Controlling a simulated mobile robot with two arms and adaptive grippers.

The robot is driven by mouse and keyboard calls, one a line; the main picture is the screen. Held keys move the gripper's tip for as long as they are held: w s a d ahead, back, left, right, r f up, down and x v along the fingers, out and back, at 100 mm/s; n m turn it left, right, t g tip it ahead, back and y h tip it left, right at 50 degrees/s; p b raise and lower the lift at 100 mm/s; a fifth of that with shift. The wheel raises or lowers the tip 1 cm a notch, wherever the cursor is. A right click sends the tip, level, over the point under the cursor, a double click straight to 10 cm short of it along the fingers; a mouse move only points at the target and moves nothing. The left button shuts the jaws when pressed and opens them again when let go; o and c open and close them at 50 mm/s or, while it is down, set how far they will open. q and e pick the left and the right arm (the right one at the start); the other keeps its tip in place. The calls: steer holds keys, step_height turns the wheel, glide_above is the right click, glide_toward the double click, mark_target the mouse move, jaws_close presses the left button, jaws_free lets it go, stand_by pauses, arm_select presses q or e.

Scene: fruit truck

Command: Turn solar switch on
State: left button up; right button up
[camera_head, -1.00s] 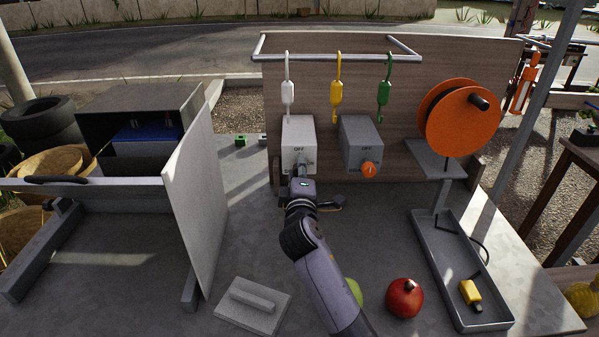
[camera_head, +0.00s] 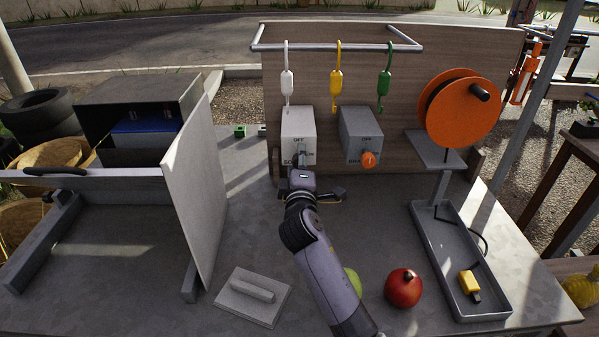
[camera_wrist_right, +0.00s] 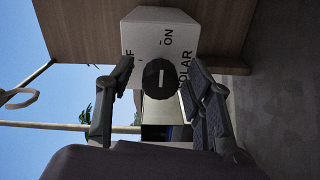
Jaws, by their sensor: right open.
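The solar switch box (camera_head: 298,128) is pale, fixed at the foot of the wooden board, with an OFF label near its top. My right gripper (camera_wrist_right: 160,72) is open, in front of the box, with one finger on each side of its dark round knob (camera_wrist_right: 160,80). The wrist view also shows the pale box face (camera_wrist_right: 160,40) with ON and SOLAR lettering; OFF is partly hidden. The knob has a white line mark. I cannot tell whether the fingers touch it. In the head view the right gripper (camera_head: 302,172) covers the lower box. My left gripper is not in view.
A grey switch box (camera_head: 361,132) with an orange knob (camera_head: 369,159) stands just to the right. White, yellow and green hooks hang above.

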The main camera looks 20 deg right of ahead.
steer(key=v, duration=1.1)
steer(key=shift+s, duration=0.3)
